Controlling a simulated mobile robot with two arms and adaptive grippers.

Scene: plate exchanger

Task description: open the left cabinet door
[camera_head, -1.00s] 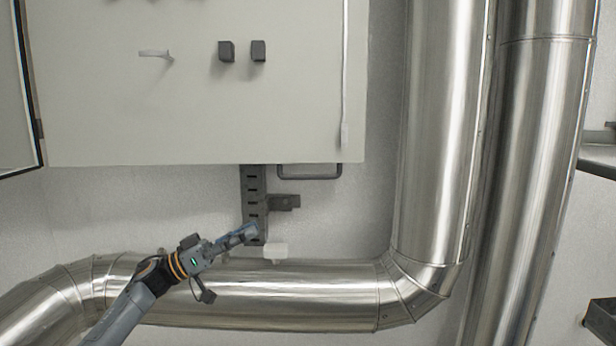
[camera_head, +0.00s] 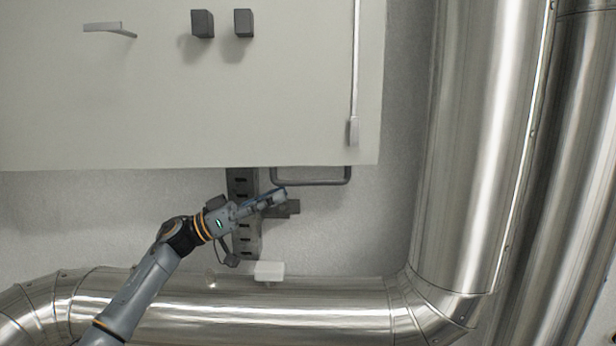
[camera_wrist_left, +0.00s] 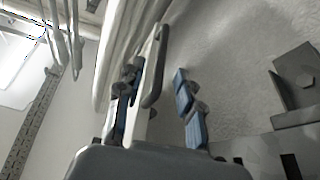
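The cabinet (camera_head: 280,110) fills the upper left of the head view, with a plain pale grey front. A small pale lever handle (camera_head: 110,29) sticks out at its upper left. A thin white vertical bar (camera_head: 354,90) runs down near its right edge. My left gripper (camera_head: 280,194) is below the cabinet's lower edge, close to the lower left corner of a dark U-shaped handle (camera_head: 312,182). Contact cannot be told. My right gripper is not in view.
Two dark knobs (camera_head: 202,24) (camera_head: 243,23) stick out from the cabinet front. A dark slotted bracket (camera_head: 246,240) is on the wall behind my left gripper. A shiny horizontal pipe (camera_head: 290,308) lies below, with a white block (camera_head: 269,271) above it. Large vertical pipes (camera_head: 470,130) stand at right.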

